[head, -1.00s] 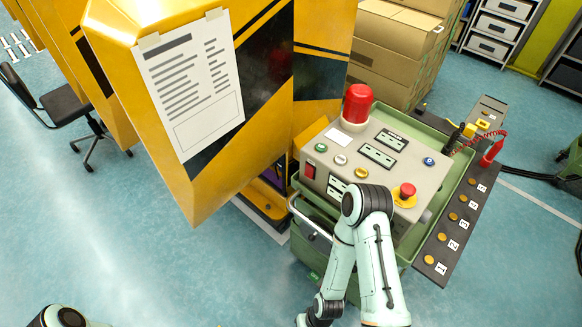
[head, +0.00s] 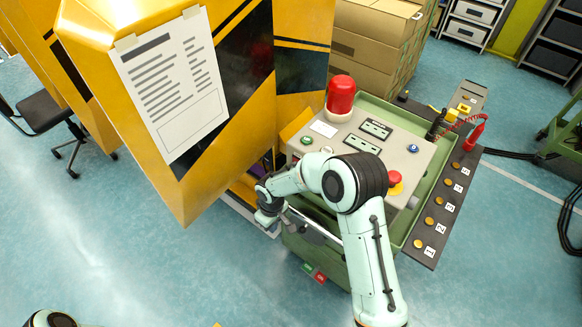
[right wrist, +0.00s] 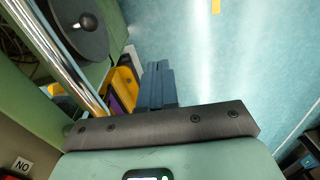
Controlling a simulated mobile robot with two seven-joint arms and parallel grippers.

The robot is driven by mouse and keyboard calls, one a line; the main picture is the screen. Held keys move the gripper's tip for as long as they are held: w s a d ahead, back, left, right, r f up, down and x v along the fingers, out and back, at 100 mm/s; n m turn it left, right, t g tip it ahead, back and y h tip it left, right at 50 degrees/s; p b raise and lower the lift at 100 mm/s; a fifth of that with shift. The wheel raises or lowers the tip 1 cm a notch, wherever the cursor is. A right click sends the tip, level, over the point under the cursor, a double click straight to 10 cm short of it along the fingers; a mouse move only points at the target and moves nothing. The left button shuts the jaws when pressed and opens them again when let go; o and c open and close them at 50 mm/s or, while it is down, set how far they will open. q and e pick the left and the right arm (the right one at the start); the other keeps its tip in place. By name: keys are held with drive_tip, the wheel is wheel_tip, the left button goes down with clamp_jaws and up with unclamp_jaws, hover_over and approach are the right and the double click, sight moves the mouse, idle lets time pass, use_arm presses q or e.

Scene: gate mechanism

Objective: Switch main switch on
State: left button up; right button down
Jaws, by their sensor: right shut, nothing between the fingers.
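My right gripper (head: 267,216) hangs at the near left corner of the green cart, by the cart's metal handle. In the right wrist view its dark blue fingers (right wrist: 158,84) are shut and empty, over the blue floor and beside a yellow part. A dark round disc with a black knob (right wrist: 86,22) lies left of them, beyond the metal bar. A white "ON" plate (right wrist: 22,165) shows upside down at the lower left. Green and red plates (head: 314,273) show low on the cart front. I cannot tell which part is the main switch. My left gripper is out of view.
A control box (head: 350,135) with a red lamp (head: 341,95) stands on the green cart (head: 412,215), partly behind my right arm. The yellow and black machine (head: 95,75) stands at the left. Free floor (head: 130,260) lies in front.

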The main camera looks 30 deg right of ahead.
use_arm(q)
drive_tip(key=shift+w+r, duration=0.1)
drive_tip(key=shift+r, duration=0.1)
use_arm(e)
drive_tip(key=w+d+r+h, duration=0.2)
drive_tip(key=w+d+r, duration=0.1)
drive_tip(key=r, duration=0.6)
drive_tip(key=w+d+r+t+h, duration=0.1)
drive_tip(key=w+d+r+h, duration=0.1)
drive_tip(key=r, duration=0.8)
drive_tip(key=shift+w+d+r, duration=0.3)
drive_tip(key=shift+w+d, duration=0.3)
drive_tip(key=shift+w, duration=0.65)
drive_tip(key=shift+f, duration=0.15)
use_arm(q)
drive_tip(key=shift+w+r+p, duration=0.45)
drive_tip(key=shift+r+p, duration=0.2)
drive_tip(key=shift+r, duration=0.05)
use_arm(e)
drive_tip(key=w+d+f, duration=0.2)
drive_tip(key=d+f, duration=0.4)
drive_tip(key=f, duration=0.4)
drive_tip(key=shift+w+d, duration=0.3)
drive_tip(key=shift+w, duration=0.1)
